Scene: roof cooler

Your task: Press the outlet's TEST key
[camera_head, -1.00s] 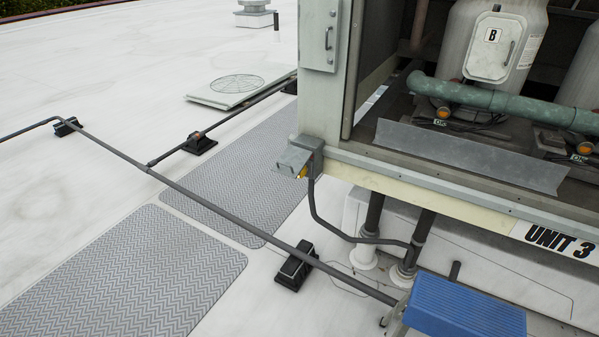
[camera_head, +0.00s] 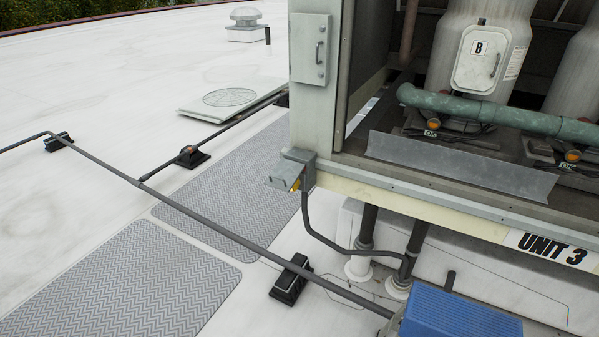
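The outlet is a small grey weatherproof box (camera_head: 300,168) at the lower left corner post of the unit. Its grey cover (camera_head: 284,176) sticks out to the left, and a bit of yellow shows under it. The outlet's face and its TEST key cannot be made out from this angle. A dark conduit runs down from the box. Neither of my grippers shows in the head view.
The open cabinet marked UNIT 3 (camera_head: 485,228) fills the right side. A blue step stool (camera_head: 460,314) stands at bottom right. A pipe (camera_head: 215,223) on black blocks (camera_head: 291,279) crosses the roof in front. Grey walkway pads (camera_head: 125,285) lie at left.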

